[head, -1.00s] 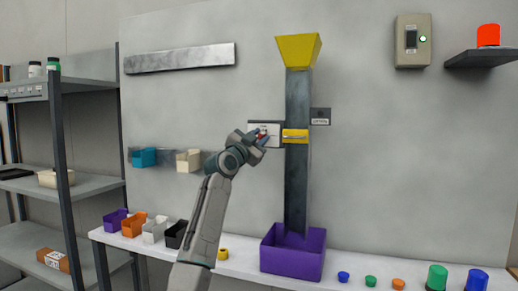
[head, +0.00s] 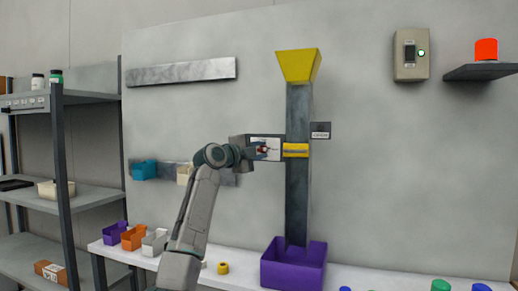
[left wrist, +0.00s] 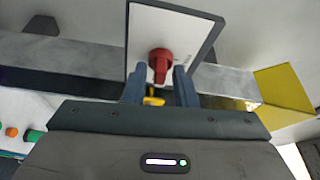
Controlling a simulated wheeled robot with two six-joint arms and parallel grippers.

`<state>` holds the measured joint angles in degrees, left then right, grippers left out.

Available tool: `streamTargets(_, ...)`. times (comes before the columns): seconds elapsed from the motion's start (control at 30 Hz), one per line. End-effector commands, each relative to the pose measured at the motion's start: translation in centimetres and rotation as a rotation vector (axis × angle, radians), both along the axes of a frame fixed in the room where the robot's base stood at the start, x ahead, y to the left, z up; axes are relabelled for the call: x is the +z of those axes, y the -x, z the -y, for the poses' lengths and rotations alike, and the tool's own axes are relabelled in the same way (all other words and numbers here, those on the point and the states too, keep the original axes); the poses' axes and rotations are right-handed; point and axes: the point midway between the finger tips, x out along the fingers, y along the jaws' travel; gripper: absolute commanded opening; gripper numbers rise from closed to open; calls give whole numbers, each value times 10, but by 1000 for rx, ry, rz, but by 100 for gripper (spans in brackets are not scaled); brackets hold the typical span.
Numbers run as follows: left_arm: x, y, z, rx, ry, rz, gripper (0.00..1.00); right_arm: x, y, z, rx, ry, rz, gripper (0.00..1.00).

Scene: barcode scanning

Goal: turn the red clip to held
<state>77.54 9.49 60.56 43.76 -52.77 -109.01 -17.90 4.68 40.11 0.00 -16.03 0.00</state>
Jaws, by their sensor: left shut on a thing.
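The red clip (left wrist: 160,62) sits on a white plate (left wrist: 140,32) with a dark edge in the left wrist view. In the head view the plate (head: 271,143) is beside the grey column, and only a bit of red shows at my fingertips. My left gripper (head: 259,150) reaches the plate from the left. In the left wrist view its two fingers (left wrist: 160,80) are on either side of the clip's lower part, shut on it. I cannot read any mark on the plate. My right gripper is not in view.
The grey column (head: 298,200) has a yellow funnel (head: 298,66) on top, a yellow band (head: 295,150) beside the plate, and a purple bin (head: 293,268) below. A dark shelf rack (head: 62,150) stands left. Small bins (head: 133,237) line the bench.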

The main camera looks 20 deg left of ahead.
Motion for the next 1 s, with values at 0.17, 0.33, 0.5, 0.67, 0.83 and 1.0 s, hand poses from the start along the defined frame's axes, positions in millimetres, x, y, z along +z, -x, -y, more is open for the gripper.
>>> streamTargets(0.17,1,0,0,1,-82,1,2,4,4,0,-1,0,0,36)
streamTargets(0.33,0,0,0,0,-125,3,2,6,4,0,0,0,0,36)
streamTargets(0.5,0,0,0,0,-143,4,3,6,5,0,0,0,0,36)
streamTargets(0.67,-1,0,0,1,-146,4,3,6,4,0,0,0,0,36)
streamTargets(0.83,-1,0,0,1,-145,3,2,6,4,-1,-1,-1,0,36)
streamTargets(1.0,0,0,0,1,-144,4,33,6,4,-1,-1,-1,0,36)
